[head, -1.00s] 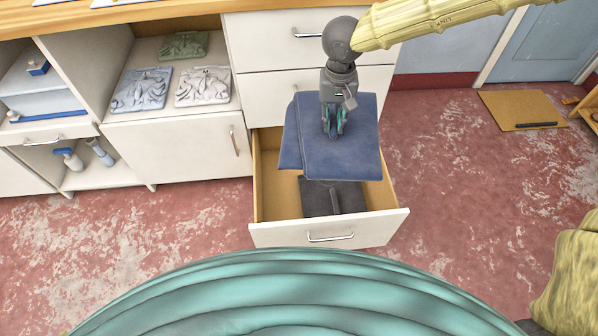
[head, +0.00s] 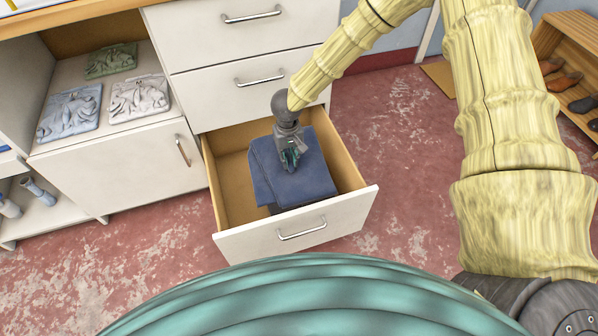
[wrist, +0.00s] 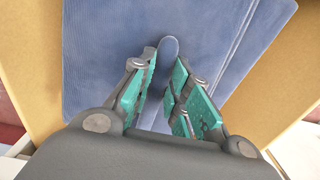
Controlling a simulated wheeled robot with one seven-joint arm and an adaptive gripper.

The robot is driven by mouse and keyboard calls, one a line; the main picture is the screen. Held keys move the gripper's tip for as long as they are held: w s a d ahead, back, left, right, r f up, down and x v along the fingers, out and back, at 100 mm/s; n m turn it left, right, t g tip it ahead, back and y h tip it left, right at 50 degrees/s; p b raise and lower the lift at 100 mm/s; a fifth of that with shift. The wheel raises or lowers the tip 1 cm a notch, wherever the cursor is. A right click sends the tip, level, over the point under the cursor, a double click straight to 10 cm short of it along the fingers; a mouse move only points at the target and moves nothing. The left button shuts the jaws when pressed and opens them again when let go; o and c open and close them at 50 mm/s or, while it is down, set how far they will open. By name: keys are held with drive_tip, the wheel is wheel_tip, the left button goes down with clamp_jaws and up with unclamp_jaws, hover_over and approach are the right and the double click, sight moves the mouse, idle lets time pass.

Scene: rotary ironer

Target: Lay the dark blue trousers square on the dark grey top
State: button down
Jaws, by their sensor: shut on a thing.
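The dark blue trousers (head: 305,182) are a folded, flat bundle inside the open drawer. My gripper (head: 290,162) points down onto their middle and is shut on a small pinched ridge of the cloth. In the wrist view the trousers (wrist: 225,25) spread under the green finger pads of my gripper (wrist: 167,65), with the ridge between them. The dark grey top is almost wholly hidden under the trousers; only a dark sliver (head: 274,208) shows below their front left edge. I cannot tell whether the trousers touch it or how squarely they lie over it.
The open drawer (head: 350,208) has walls close around the bundle, with bare floor showing at its left. Closed drawers (head: 245,50) stand above and behind. A shoe rack (head: 570,60) stands at far right.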

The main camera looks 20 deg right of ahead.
sight(299, 164)
drive_tip(key=d+f, duration=0.1)
drive_tip(key=f, duration=0.1)
drive_tip(key=d+f+b, duration=0.1)
drive_tip(key=f, duration=0.1)
drive_tip(key=d+f, duration=0.1)
drive_tip(key=f, duration=0.2)
drive_tip(key=shift+w+d+f, duration=0.1)
drive_tip(key=shift+w+d, duration=0.1)
drive_tip(key=shift+w, duration=0.05)
drive_tip(key=shift+s+r+p, duration=0.15)
drive_tip(key=shift+r+p, duration=0.05)
drive_tip(key=shift+p, duration=0.6)
drive_tip(key=shift+f+b, duration=0.85)
drive_tip(key=shift+f, duration=4.05)
drive_tip(key=shift+f, duration=0.2)
drive_tip(key=c, duration=1.3)
unclamp_jaws()
wheel_tip(299, 164, up, 11)
drive_tip(key=shift+r, duration=0.45)
